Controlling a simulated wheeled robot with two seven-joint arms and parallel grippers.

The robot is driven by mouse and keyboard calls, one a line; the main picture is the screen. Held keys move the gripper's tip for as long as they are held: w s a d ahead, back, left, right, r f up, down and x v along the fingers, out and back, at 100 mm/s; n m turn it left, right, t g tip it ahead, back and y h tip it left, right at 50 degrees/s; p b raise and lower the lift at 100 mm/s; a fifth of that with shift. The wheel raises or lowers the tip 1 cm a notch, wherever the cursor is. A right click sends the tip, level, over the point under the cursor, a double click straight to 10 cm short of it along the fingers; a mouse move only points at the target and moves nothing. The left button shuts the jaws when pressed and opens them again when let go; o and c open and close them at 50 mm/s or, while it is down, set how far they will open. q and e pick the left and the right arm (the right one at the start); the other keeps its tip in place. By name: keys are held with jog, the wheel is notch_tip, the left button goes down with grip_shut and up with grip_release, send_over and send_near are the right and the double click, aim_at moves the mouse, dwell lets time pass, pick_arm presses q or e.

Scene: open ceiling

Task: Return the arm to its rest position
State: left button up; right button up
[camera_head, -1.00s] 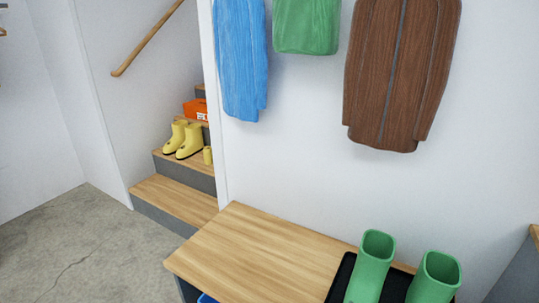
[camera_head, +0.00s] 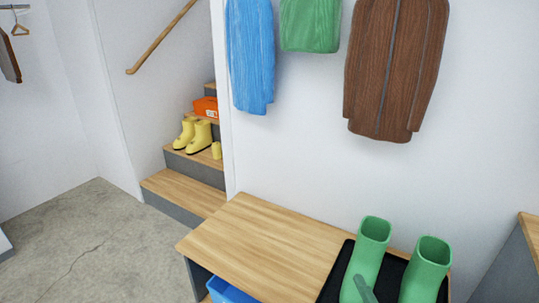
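Neither of my arms nor grippers can be made out in the head view. Two green boots stand upright side by side on a black tray (camera_head: 337,273) at the right end of a wooden bench (camera_head: 262,238). The left green boot (camera_head: 368,250) and the right green boot (camera_head: 427,268) are cut off by the bottom edge. A small grey-green piece (camera_head: 364,289) shows in front of the left boot; I cannot tell what it is.
A blue bin (camera_head: 228,291) sits under the bench. Yellow boots (camera_head: 196,136) and an orange box (camera_head: 206,107) are on the stairs (camera_head: 186,193). Blue (camera_head: 250,55), green (camera_head: 310,25) and brown (camera_head: 395,70) garments hang on the wall. The concrete floor (camera_head: 85,240) at left is clear.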

jog(key=s+a+f+n+g+y, duration=0.1)
jog(key=s+f+n+g, duration=0.3)
jog(key=f+n, duration=0.35)
jog(key=s+a+f+n+g+y, duration=0.1)
jog(key=s+f+n+g+y, duration=0.15)
jog(key=f+n+g, duration=0.5)
jog(key=s+d+f+n+g+h+p, duration=0.1)
jog(key=s+d+f+n+g+h, duration=0.1)
jog(key=s+d+f+n+h, duration=0.3)
jog(key=s+d+f+n+g+h+p, duration=0.1)
jog(key=s+d+f+n+g+h, duration=0.15)
jog(key=s+d, duration=0.45)
pick_arm(q)
jog(key=s+r+g+p, duration=0.1)
jog(key=s+r+p, duration=0.1)
jog(key=s+p, duration=1.6)
jog(key=p, duration=0.6)
jog(key=shift+s+d+r+g+h, duration=0.2)
jog(key=shift+s+d+g+h, duration=0.1)
jog(key=shift+d+g, duration=0.1)
pick_arm(e)
jog(key=s+r+g+y, duration=0.1)
jog(key=s+r, duration=0.1)
jog(key=s, duration=1.6)
jog(key=shift+a+r, duration=0.2)
jog(key=shift+a, duration=0.05)
jog(key=shift+n, duration=0.25)
